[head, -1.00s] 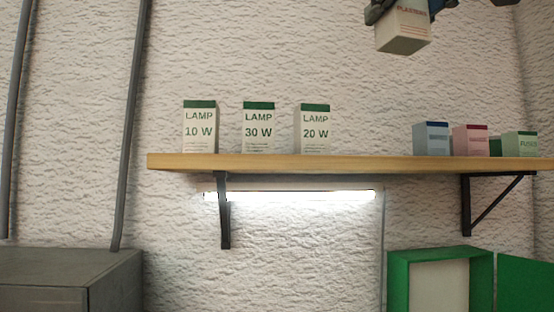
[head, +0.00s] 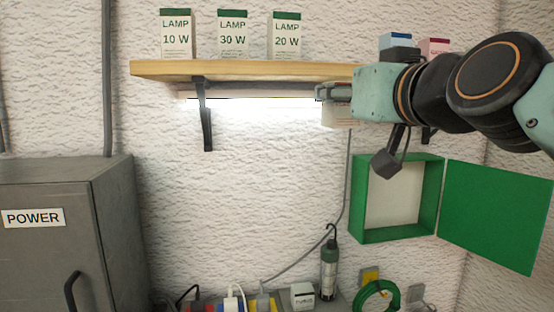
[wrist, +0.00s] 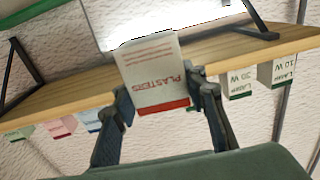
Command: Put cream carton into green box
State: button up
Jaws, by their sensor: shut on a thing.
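The cream carton (head: 337,115), with a red band and the word PLASTERS, is in my gripper (head: 331,92) in front of the shelf's lower edge. In the wrist view the carton (wrist: 153,68) sits between both fingers of my gripper (wrist: 160,88), which are shut on its sides. The arm hides part of it in the head view. The green box (head: 400,238) is on the wall, lower right of the carton and apart from it. Its door (head: 497,215) stands open to the right, and the part of its inside that shows is empty.
The wooden shelf (head: 240,70) bears several lamp cartons (head: 232,37), plus blue (head: 395,40) and pink (head: 436,46) cartons. A lit tube hangs beneath. A grey power cabinet (head: 50,260) stands left. A torch (head: 328,268), cables and small items are at the bottom.

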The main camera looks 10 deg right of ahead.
jog(key=w+a+f, duration=0.1)
jog(key=w+f, duration=0.4)
jog(key=f, duration=0.9)
jog(key=w+a+f, duration=0.2)
jog(key=w+f, duration=0.4)
jog(key=f, duration=0.9)
jog(key=w+a+f+h, duration=0.1)
jog(key=w+f, duration=0.4)
jog(key=f, duration=1)
jog(key=shift+w+a+f+m, duration=0.2)
jog(key=shift+w+a+m, duration=0.1)
jog(key=shift+w+a, duration=0.1)
